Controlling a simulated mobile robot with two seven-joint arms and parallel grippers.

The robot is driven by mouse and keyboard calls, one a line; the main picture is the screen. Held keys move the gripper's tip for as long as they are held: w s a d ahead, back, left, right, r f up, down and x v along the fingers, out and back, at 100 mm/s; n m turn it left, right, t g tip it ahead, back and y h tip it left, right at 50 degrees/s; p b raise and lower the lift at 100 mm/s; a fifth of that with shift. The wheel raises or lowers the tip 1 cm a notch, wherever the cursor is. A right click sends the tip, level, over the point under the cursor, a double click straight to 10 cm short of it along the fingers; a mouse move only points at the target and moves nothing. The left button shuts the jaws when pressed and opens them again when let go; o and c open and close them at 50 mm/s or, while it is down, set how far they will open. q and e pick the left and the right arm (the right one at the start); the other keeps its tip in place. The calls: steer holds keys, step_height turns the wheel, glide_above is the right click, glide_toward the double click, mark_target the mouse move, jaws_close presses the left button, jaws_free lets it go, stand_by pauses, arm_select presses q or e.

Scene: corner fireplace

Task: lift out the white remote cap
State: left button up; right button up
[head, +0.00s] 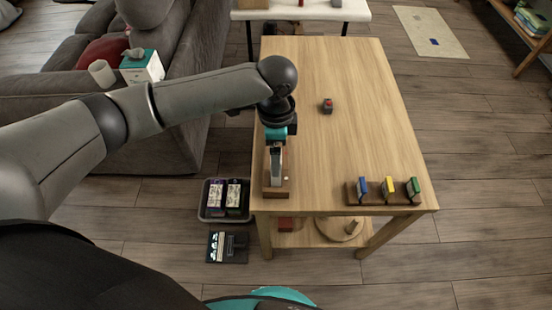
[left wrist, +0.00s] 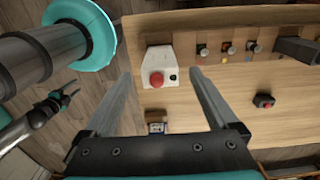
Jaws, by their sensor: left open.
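My left gripper (head: 276,178) is open above the near left part of the wooden table, its fingers pointing down. In the left wrist view its two fingers (left wrist: 160,73) stand apart with nothing between them. A white piece with a round red top (left wrist: 158,56) shows in the gap between the fingertips; I cannot tell whether it is the white remote cap. In the head view a brown wooden stand (head: 276,193) sits under the gripper, and the fingers hide most of what is on it. My right gripper (left wrist: 60,100) shows small at the left of the wrist view.
A rack of blue, yellow and green blocks (head: 378,201) stands at the table's near right. A small dark piece with red (head: 327,106) lies farther back. A black bin (head: 203,212) is on the floor beside the table (head: 350,80). The table's right middle is clear.

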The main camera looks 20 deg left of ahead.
arm_select(q)
steer(key=shift+c, duration=0.4)
steer(key=c, duration=1.2)
